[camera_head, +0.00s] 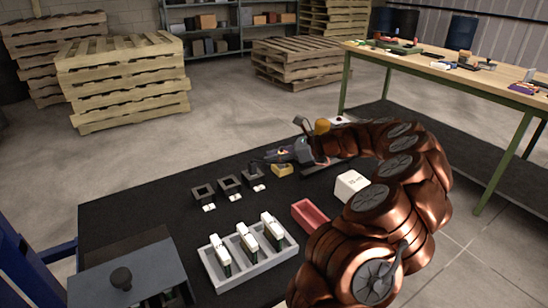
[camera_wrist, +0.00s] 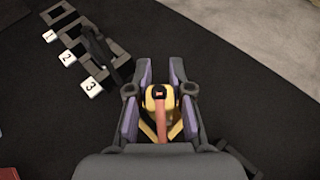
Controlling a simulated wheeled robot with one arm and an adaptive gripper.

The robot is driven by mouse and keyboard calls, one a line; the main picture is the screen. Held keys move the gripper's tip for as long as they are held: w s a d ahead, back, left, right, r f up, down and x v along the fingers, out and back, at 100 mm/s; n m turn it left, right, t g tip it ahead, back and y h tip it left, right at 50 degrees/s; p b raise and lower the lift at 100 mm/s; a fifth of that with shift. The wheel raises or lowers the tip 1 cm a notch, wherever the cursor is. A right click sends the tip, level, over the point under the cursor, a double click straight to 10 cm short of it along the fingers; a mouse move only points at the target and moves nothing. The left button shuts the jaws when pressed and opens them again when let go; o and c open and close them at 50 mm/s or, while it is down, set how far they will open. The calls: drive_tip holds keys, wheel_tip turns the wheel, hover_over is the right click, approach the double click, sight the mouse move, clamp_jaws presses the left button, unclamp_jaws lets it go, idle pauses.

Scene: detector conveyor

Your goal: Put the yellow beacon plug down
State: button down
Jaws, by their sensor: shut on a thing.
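My gripper (camera_head: 283,156) reaches in from the right over the black mat. In the wrist view its purple-lined fingers (camera_wrist: 158,92) are shut on the yellow beacon plug (camera_wrist: 158,103). The plug has a dark top with a small orange mark, and a reddish bar runs from it toward my palm. In the head view a yellow block (camera_head: 282,170) shows just below the fingertips, seemingly the same plug. Its underside is hidden, so I cannot tell whether it touches the mat.
Three dark square frames (camera_head: 203,194) with white number tags stand left of my gripper; a dark upright piece is at frame 3 (camera_wrist: 101,75). A grey tray (camera_head: 284,256) holds white-topped pieces. A red bin (camera_head: 310,217) and white box (camera_head: 350,185) are nearby.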

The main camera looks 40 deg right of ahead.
drive_tip(key=c, duration=1.1)
unclamp_jaws()
drive_tip(key=shift+o, duration=0.2)
drive_tip(key=shift+s+d+r, duration=0.2)
drive_tip(key=shift+s+d, duration=0.05)
drive_tip(key=v, duration=1.1)
drive_tip(key=shift+s+r+p, duration=0.1)
drive_tip(key=shift+r+p, duration=0.05)
drive_tip(key=shift+p, duration=0.15)
